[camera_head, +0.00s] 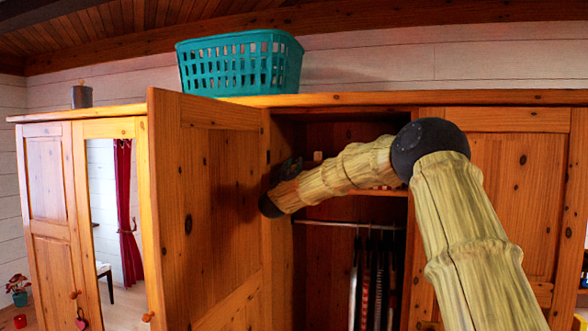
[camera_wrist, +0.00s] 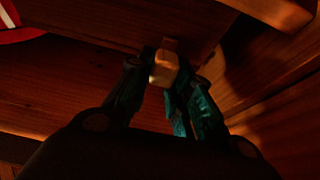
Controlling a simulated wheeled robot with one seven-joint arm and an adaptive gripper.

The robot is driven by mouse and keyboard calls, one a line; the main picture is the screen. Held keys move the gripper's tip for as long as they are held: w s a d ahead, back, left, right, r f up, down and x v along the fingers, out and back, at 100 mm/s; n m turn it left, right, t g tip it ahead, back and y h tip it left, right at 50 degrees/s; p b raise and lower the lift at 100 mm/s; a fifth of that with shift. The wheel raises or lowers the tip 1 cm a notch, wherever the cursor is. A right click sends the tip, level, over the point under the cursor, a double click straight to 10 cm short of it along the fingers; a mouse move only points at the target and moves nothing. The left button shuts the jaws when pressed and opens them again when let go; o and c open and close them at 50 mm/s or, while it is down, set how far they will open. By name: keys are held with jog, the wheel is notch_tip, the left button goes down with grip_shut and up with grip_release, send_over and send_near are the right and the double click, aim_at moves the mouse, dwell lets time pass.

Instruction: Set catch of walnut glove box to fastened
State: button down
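A small pale wooden block (camera_wrist: 163,68), which may be the catch, sits between or just beyond my fingertips in the wrist view. It stands out against a dark brown wooden face (camera_wrist: 100,75), which may be the glove box; I cannot make out its outline. My gripper (camera_wrist: 166,72) has one dark teal finger on each side of the block, and I cannot tell whether they touch it. In the head view my arm reaches into the open wardrobe's upper part, and its end is mostly hidden by shadow and the arm. A small pale piece (camera_head: 318,156) shows just behind the arm.
The open wardrobe door (camera_head: 215,215) stands left of my arm. A hanging rail (camera_head: 340,224) with several hangers is below. A shelf edge (camera_head: 385,192) lies behind my forearm. A teal basket (camera_head: 240,65) stands on top. Wooden boards close in on the right (camera_wrist: 285,95).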

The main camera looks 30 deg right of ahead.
jog(key=shift+d+r+g+y+p, duration=0.15)
jog(key=shift+r+g+y+p, duration=0.15)
jog(key=shift+r+g+y, duration=0.15)
jog(key=shift+w+d+g+y, duration=0.2)
jog(key=shift+g+y, duration=0.35)
jog(key=shift+y, duration=0.2)
jog(key=c, duration=1.3)
grip_release()
jog(key=shift+a, duration=0.1)
jog(key=v, duration=1.2)
